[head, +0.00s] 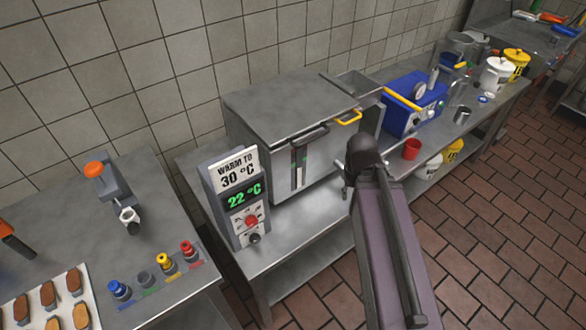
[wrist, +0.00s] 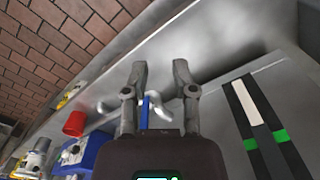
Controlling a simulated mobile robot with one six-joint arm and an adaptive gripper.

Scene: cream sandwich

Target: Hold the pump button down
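No part here is plainly labelled as the pump button. A red round control (head: 251,221) sits on the grey panel (head: 225,209), below the green "22 °C" display, with a dark knob (head: 254,239) under it. My gripper (head: 344,178) is in front of the steel tank's (head: 265,125) right side, away from the panel. In the wrist view my gripper (wrist: 160,70) is open, its two fingers apart with nothing clasped. A blue lever (wrist: 145,112) and a curved silver piece (wrist: 162,106) show between and behind the fingers. The panel is not seen in the wrist view.
A gauge strip with green marks (wrist: 259,122) is on the tank. A red cup (head: 411,149) and a blue machine (head: 412,102) stand to the right on the bench. A left table holds an orange-topped device (head: 95,169) and several coloured bottles. Bench surface before the panel is clear.

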